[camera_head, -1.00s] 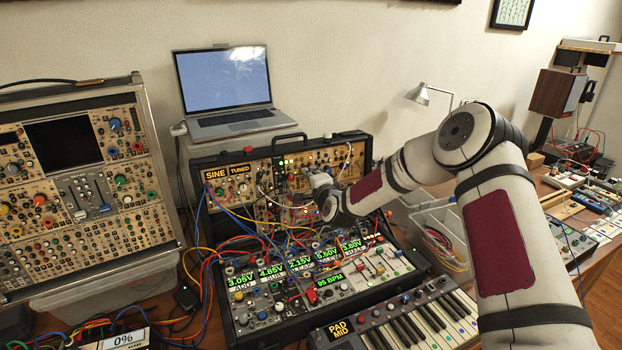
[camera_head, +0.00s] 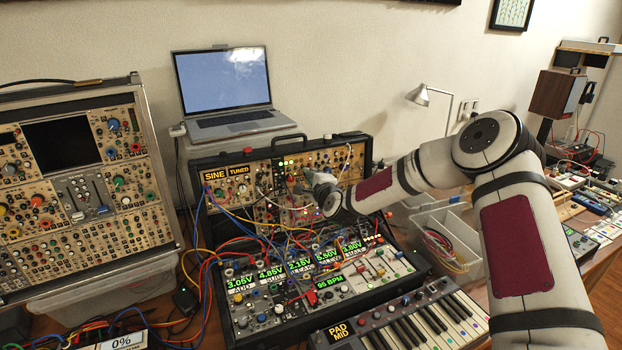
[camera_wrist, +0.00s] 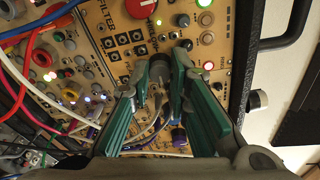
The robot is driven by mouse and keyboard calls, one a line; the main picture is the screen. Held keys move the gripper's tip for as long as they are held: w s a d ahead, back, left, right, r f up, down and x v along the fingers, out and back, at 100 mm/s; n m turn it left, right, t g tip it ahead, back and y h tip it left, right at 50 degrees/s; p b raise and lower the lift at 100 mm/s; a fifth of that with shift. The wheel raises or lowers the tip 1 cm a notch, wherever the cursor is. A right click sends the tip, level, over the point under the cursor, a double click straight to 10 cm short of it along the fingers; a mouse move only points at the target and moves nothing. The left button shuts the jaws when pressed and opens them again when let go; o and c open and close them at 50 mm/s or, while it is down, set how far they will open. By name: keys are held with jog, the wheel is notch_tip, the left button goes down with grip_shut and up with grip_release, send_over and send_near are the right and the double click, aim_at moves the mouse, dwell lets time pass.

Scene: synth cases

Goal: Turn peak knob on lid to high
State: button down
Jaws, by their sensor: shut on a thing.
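The lid (camera_head: 207,168) is the upright synth case at the back, with tan panels, knobs and patch cables. My gripper (camera_head: 311,180) is at the middle of its panel, partly hidden by my wrist. In the wrist view, the green fingers of my gripper (camera_wrist: 161,80) are closed around a small dark knob (camera_wrist: 160,66) on the tan panel.
Patch cables (camera_wrist: 65,108) hang left of and below the fingers. A lower synth case (camera_head: 232,325) and keyboard (camera_head: 420,325) stand in front. A laptop (camera_head: 222,85) sits behind.

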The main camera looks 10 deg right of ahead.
jog(key=c, duration=1.5)
grip_release()
jog(key=shift+d, duration=0.1)
jog(key=shift+s, duration=0.1)
jog(key=v, duration=1.1)
jog(key=shift+s+r, duration=0.15)
jog(key=shift+s, duration=0.25)
